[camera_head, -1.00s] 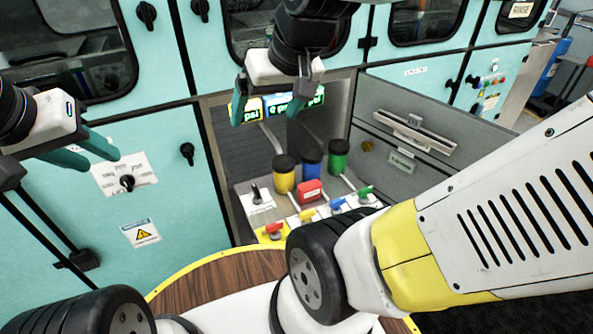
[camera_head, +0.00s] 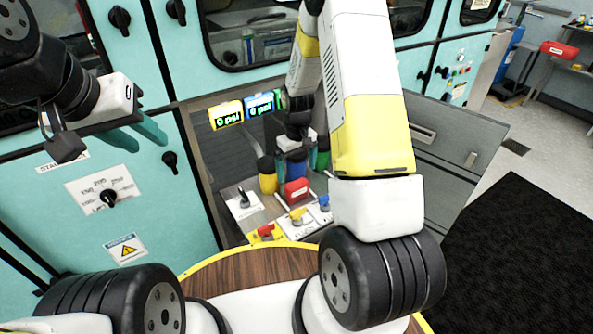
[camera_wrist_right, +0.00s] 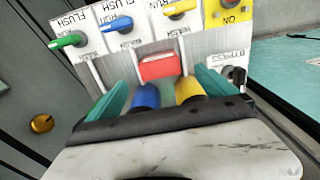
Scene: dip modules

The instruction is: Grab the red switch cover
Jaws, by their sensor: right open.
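The red switch cover (camera_head: 297,189) sits on the grey control panel in front of the blue and yellow cylinders, and it also shows in the right wrist view (camera_wrist_right: 160,67). My right gripper (camera_wrist_right: 163,80) is open and empty. In the wrist view its teal fingers stand on either side of the blue and yellow cylinders, short of the cover. In the head view its white body is above the cylinders, and its fingers are hard to see. My left gripper (camera_head: 153,146) is empty in front of the cabinet at the left, its fingers slightly apart.
A blue cylinder (camera_wrist_right: 146,98) and a yellow cylinder (camera_wrist_right: 188,90) stand behind the cover. Green (camera_wrist_right: 68,41), blue (camera_wrist_right: 118,25) and yellow (camera_wrist_right: 180,8) valve handles lie along the panel. A grey open door (camera_head: 455,160) is right of the recess. A wooden round top (camera_head: 240,268) is in front.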

